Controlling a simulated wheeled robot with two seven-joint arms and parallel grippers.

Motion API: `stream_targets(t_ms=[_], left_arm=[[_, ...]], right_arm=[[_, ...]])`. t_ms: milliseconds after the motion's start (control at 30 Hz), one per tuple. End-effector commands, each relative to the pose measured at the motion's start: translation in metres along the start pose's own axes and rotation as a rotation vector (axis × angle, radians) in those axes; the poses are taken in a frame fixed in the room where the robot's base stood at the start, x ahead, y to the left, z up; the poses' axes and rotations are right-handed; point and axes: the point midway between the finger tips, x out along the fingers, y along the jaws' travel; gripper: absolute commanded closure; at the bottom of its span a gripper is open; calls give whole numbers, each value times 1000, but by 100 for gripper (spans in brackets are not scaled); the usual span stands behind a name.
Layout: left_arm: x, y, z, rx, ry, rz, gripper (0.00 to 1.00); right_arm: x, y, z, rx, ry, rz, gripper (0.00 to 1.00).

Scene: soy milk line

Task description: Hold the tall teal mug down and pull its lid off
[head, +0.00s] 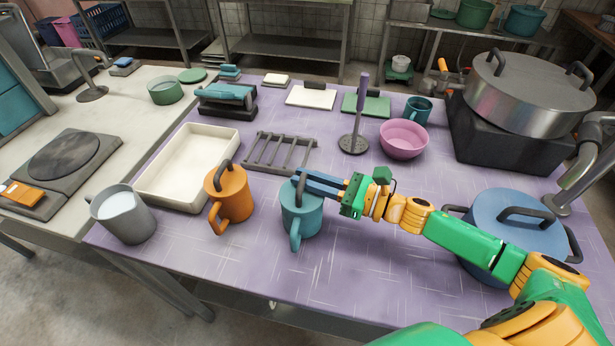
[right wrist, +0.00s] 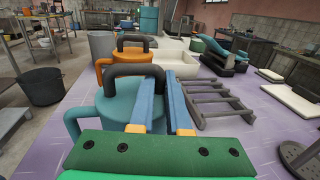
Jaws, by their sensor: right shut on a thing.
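The tall teal mug (head: 301,223) stands upright on the purple table, its side handle toward the front edge. Its teal lid (right wrist: 118,110) has a dark arched handle (right wrist: 130,70) and appears seated on the rim. My right gripper (head: 305,180) reaches in from the right at lid height. In the right wrist view its two blue fingers (right wrist: 165,100) are shut on one side of the dark lid handle. The fingers hide part of the lid. My left gripper is not in view.
An orange lidded mug (head: 235,196) stands just left, with a grey pitcher (head: 124,222) beyond it. A cream tray (head: 160,188) and a dark rack (head: 281,153) lie behind. A blue lidded pot (head: 500,225) is right, near my right arm. The table in front is clear.

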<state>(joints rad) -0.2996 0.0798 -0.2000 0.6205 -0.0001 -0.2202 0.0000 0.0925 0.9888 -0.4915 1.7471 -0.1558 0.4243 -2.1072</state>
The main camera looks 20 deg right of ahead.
Motion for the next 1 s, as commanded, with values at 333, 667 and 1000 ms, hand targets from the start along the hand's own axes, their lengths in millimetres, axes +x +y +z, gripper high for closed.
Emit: stream_targets(t_ms=[333, 667, 1000], left_arm=[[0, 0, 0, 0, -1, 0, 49], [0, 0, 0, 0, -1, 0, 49], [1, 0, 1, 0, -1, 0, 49]], right_arm=[[0, 0, 0, 0, 1, 0, 100], [0, 0, 0, 0, 0, 0, 51], [-3, 0, -1, 1, 1, -1, 51]])
